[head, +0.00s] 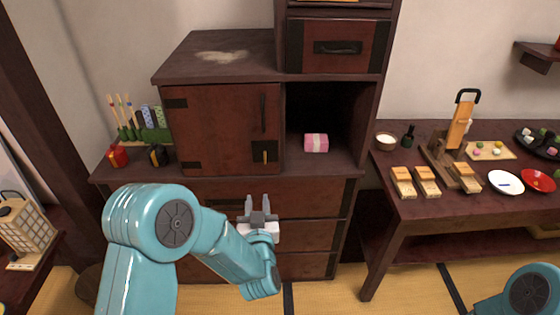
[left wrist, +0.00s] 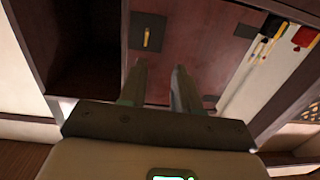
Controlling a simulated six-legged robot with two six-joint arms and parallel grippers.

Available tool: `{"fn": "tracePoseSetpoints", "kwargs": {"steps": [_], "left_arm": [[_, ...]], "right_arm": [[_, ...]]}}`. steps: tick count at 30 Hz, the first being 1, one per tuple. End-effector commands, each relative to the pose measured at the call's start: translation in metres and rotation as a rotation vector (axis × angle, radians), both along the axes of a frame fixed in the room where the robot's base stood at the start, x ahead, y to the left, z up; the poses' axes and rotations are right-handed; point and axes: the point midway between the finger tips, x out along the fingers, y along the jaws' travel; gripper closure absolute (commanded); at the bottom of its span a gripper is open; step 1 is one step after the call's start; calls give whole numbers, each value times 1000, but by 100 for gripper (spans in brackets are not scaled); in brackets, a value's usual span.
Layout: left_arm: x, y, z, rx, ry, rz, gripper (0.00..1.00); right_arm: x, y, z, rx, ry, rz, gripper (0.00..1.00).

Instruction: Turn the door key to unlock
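The door key (head: 264,156) is a small brass-coloured piece on a black lock plate, at the lower right of the closed cabinet door (head: 217,125). In the left wrist view the key (left wrist: 147,38) stands out upright on its dark plate, ahead of the fingers and to their left. My left gripper (head: 258,203) is below the key in the head view, in front of the drawers. Its two fingers are apart with nothing between them, as the left wrist view (left wrist: 158,85) also shows. My right gripper is not in view; only part of a teal arm shows at the lower right.
An open cubby right of the door holds a pink wrapped box (head: 316,143). A side table (head: 395,213) on the right carries dishes and wooden pieces. Small items stand on the ledge left of the cabinet. A paper lantern (head: 25,225) is at far left.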

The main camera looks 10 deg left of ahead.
Motion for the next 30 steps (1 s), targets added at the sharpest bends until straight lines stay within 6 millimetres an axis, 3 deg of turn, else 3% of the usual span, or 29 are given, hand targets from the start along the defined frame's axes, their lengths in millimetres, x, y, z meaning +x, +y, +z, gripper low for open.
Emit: {"fn": "tracePoseSetpoints", "kwargs": {"steps": [3, 8, 21, 30], "left_arm": [[-2, -15, 8, -3, -26, -33, 68], [7, -12, 11, -4, -30, -36, 68], [104, 14, 10, -3, -30, -37, 68], [147, 23, 9, -4, -28, -41, 68]], "right_arm": [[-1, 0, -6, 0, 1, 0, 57], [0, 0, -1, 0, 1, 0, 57], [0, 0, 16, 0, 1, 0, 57], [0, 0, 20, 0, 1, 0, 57]]}}
